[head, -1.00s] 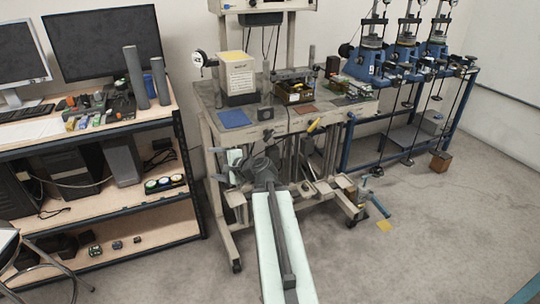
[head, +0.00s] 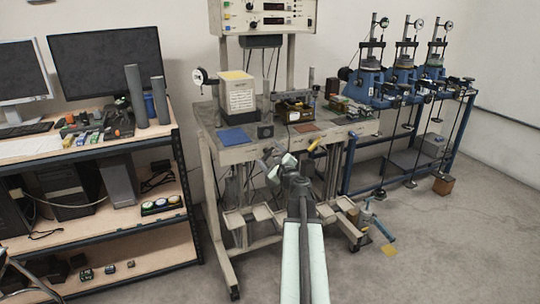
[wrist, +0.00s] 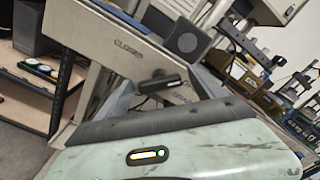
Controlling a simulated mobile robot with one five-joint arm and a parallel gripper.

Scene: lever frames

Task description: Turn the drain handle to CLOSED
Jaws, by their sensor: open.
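A short black handle (wrist: 163,82) sits on the front face of the bench in the wrist view. The word CLOSED (wrist: 128,47) is printed above and left of it; a second small label below the handle is too blurred to read. My gripper (wrist: 163,92) is open, with one finger on each side of the handle in the picture. I cannot tell whether either finger touches it. In the head view my gripper (head: 277,158) is in front of the bench (head: 225,157), and the handle is not clear there.
A dark square box (head: 265,131) stands at the bench's front edge, right of the CLOSED label. A yellow-gripped lever (head: 313,145) sticks out to the right. A shelf unit (head: 165,150) stands at left. Floor at right is mostly clear.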

